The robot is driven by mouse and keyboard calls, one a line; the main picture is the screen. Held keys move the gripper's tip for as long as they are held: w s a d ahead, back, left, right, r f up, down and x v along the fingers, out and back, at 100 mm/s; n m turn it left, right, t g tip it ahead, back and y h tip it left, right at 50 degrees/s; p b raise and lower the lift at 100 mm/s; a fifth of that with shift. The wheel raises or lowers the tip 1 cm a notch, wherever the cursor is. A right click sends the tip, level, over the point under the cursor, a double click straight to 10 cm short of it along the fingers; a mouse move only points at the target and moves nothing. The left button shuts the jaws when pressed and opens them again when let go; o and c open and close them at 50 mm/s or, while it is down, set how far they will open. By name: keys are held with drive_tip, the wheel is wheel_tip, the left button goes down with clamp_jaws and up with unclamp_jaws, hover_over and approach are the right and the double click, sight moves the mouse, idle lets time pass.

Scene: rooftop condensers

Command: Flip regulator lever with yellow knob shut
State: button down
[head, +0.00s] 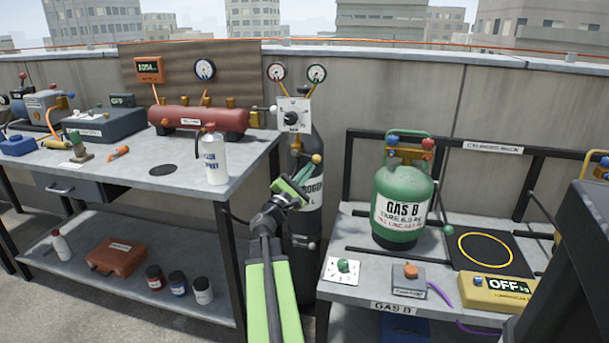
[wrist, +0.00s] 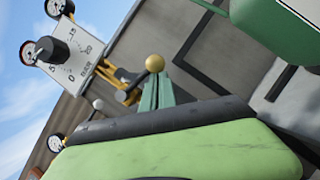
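The lever's yellow knob (head: 316,158) shows at the front of the dark nitrogen cylinder (head: 305,225), below the regulator's white dial plate (head: 292,116). In the wrist view the yellow knob (wrist: 155,63) stands just beyond my fingertips, with brass fittings (wrist: 125,85) behind it to the left. My gripper (head: 293,187) is in front of the cylinder, a little below and left of the knob. Its two green fingers (wrist: 157,92) lie close together and look shut, with nothing visible between them. Whether the tips touch the knob I cannot tell.
A workbench (head: 190,190) with a red tank (head: 200,118) and a white bottle (head: 214,158) stands left. On the right, a bench (head: 350,290) carries a green Gas B cylinder (head: 402,205) and a yellow box reading OFF (head: 497,292). The cylinder stands in the gap between them.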

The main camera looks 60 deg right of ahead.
drive_tip(key=n, duration=0.1)
drive_tip(key=r+n+t, duration=0.1)
drive_tip(key=shift+s+r+n+h, duration=0.15)
drive_tip(key=shift+s+n+h, duration=0.15)
drive_tip(key=shift+h, duration=0.1)
drive_tip(key=shift+s, duration=0.1)
idle(0.4)
